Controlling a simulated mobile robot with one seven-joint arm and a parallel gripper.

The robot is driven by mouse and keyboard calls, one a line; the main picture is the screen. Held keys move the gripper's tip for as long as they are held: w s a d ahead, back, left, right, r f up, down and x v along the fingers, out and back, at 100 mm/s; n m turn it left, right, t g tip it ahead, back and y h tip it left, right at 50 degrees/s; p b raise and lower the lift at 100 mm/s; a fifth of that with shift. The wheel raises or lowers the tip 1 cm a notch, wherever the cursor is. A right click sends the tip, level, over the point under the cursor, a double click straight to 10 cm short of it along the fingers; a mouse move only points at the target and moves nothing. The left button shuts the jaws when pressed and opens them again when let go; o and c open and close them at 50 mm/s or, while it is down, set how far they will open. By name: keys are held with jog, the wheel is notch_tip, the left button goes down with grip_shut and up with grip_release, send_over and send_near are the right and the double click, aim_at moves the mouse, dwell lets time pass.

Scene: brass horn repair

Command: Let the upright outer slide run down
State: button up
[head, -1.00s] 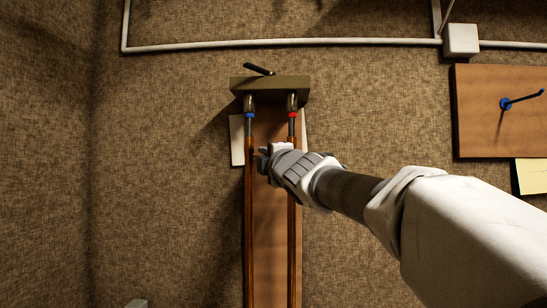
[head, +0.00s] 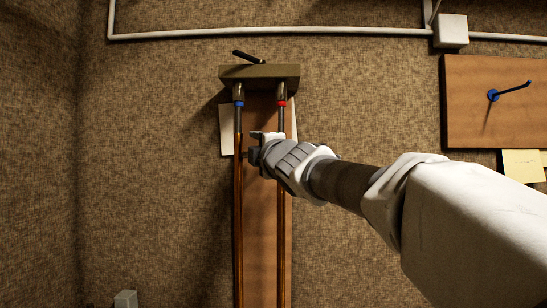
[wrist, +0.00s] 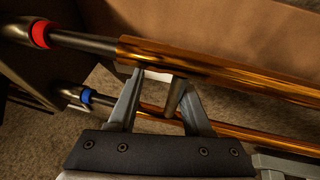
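The brass outer slide (head: 239,210) hangs upright, its two long tubes over steel inner tubes below a clamp block (head: 259,76). One inner tube has a blue band (head: 239,103), the other a red band (head: 282,103). Short bare steel lengths show between bands and brass. My gripper (head: 256,145) is at the slide's upper part. In the wrist view, my gripper's two fingers (wrist: 160,100) stand apart, with a short brace (wrist: 176,96) between the brass tubes (wrist: 220,72) lying between them. The brace is close to the right finger; a gap shows at the left one. The slide's bottom is out of view.
A wooden board (head: 263,170) stands behind the slide on the textured wall. A wooden panel with a blue hook (head: 493,96) is at right, with a yellow note (head: 523,165) below. A white pipe (head: 270,34) crosses above. The wall at left is clear.

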jog(key=v, duration=1.6)
jog(key=shift+b, duration=0.35)
jog(key=shift+s+f, duration=0.1)
